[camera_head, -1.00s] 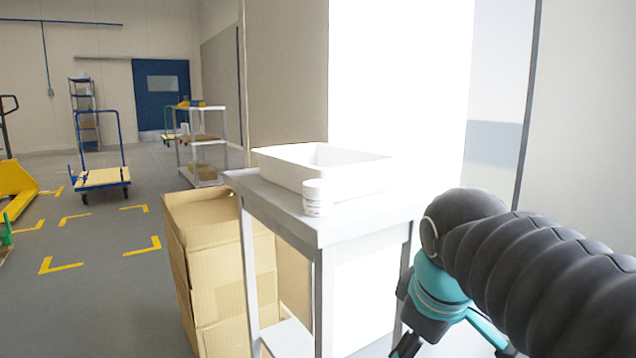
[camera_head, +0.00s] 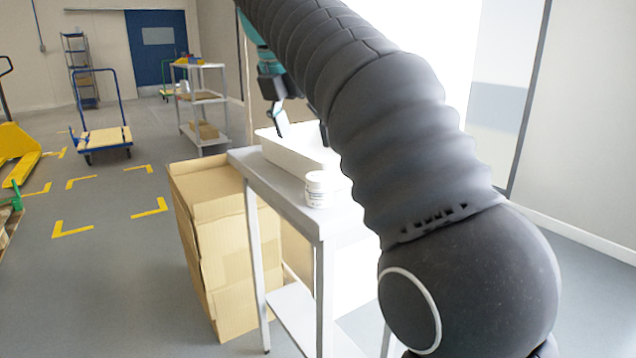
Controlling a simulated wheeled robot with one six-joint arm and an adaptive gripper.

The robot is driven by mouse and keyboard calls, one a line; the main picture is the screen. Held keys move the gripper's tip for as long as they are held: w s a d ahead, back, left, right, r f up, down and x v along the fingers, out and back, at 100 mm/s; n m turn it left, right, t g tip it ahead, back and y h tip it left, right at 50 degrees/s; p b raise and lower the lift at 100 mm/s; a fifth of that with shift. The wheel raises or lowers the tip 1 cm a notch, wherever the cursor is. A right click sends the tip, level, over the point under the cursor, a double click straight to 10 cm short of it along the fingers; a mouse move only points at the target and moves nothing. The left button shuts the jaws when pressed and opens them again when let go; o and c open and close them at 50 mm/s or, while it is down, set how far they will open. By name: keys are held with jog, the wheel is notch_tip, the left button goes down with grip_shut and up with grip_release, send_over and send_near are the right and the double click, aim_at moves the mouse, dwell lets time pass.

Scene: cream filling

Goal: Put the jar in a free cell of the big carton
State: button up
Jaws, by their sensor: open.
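The jar (camera_head: 321,190) is white with a label and a white lid. It stands upright near the front edge of the metal side table (camera_head: 290,194). A tall brown cardboard carton (camera_head: 230,262) stands on the floor just left of the table; its cells cannot be made out from here. My gripper (camera_head: 302,130) points down over the white tray, behind and above the jar. Its fingers are spread and hold nothing. My arm covers the right part of the table and tray.
A white tray (camera_head: 280,152) lies on the table behind the jar. Open floor with yellow corner marks (camera_head: 150,207) is at the left. A flatbed trolley (camera_head: 104,137) and a shelf cart (camera_head: 205,110) stand farther back.

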aim_at(319, 176)
jog(key=x, duration=0.8)
jog(key=shift+w+d+f, duration=0.1)
jog(key=shift+w+x, duration=0.2)
jog(key=shift+x, duration=1.1)
jog(key=shift+w+x, duration=0.2)
jog(key=shift+x, duration=1.1)
jog(key=c, duration=1.4)
jog(key=shift+r, duration=0.3)
